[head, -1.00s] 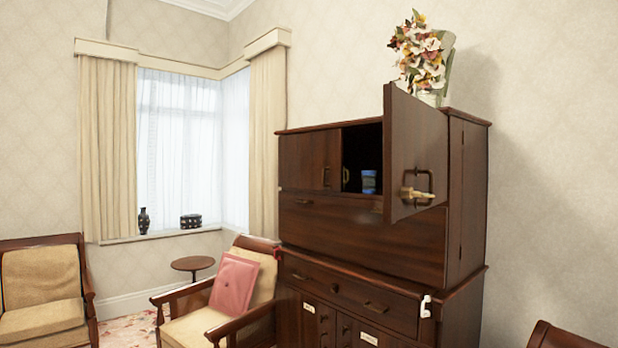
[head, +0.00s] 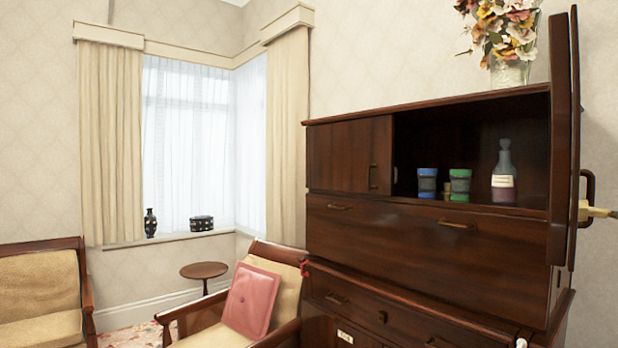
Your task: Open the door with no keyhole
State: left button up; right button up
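The dark wooden cabinet (head: 420,235) stands at the right in the head view. Its upper right door (head: 563,140) is swung wide open and seen nearly edge-on. A handle (head: 588,185) and a pale, tan piece (head: 598,211) stick out from that door's outer face; I cannot tell what the pale piece is. The upper left door (head: 348,157) is closed and has a small handle (head: 373,177); I can make out no keyhole on it.
The open compartment holds two small jars (head: 427,183) (head: 460,185) and a bottle (head: 504,172). A flower vase (head: 510,72) stands on top. An armchair with a pink cushion (head: 252,298) is close to the cabinet's left. A round side table (head: 204,271) stands behind it.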

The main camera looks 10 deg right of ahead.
aim_at(357, 156)
jog(key=i+j, duration=0.1)
jog(key=i, duration=0.35)
jog(key=i+j, duration=0.1)
jog(key=i, duration=0.4)
jog(key=i+j+z, duration=0.1)
jog(key=i, duration=0.35)
